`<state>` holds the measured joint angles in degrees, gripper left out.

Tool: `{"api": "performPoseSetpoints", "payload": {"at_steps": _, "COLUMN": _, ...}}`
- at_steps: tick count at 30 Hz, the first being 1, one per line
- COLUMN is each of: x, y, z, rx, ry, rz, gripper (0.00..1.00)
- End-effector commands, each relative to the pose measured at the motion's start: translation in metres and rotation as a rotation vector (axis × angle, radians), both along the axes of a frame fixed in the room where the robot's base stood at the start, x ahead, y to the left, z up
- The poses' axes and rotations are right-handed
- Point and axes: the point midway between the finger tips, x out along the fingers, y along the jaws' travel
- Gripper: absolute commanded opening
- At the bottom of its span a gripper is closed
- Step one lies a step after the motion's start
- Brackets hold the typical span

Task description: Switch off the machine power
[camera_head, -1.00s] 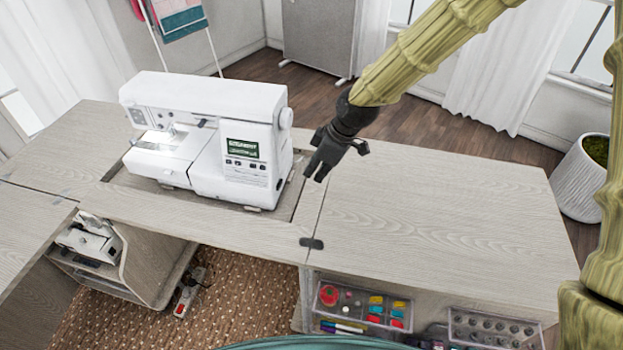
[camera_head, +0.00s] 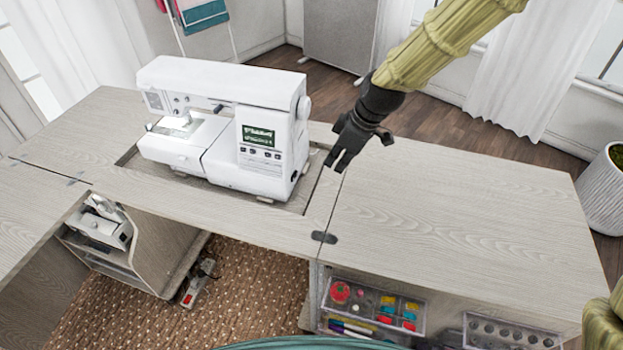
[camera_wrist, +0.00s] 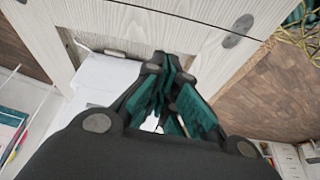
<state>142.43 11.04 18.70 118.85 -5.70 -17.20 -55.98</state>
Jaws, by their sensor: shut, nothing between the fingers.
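A white sewing machine (camera_head: 225,125) stands in the recess of the cabinet top, with its green display (camera_head: 258,135) lit and buttons below it. Its handwheel is on the right end. A power switch cannot be made out in these views. My gripper (camera_head: 338,165) is shut and empty, just right of the machine's right end, apart from it, above the seam of the cabinet top. In the wrist view my gripper's teal-padded fingers (camera_wrist: 170,95) are together, and part of the white machine (camera_wrist: 100,85) shows to their left.
The cabinet top (camera_head: 450,205) is bare to the right of my gripper. Below it are a clear tray of sewing supplies (camera_head: 372,308) and a bobbin tray (camera_head: 510,335). A foot pedal (camera_head: 197,285) lies on the rug. A white planter (camera_head: 607,190) stands at far right.

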Motion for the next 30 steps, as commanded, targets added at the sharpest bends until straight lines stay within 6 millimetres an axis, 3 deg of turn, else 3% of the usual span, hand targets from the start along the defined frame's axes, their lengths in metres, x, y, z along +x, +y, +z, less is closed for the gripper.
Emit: {"api": "performPoseSetpoints", "payload": {"at_steps": 30, "x": 0.0092, "y": -0.0013, "z": -0.0004, "rx": 0.017, "ry": -0.015, "rz": -0.048, "gripper": 0.00}}
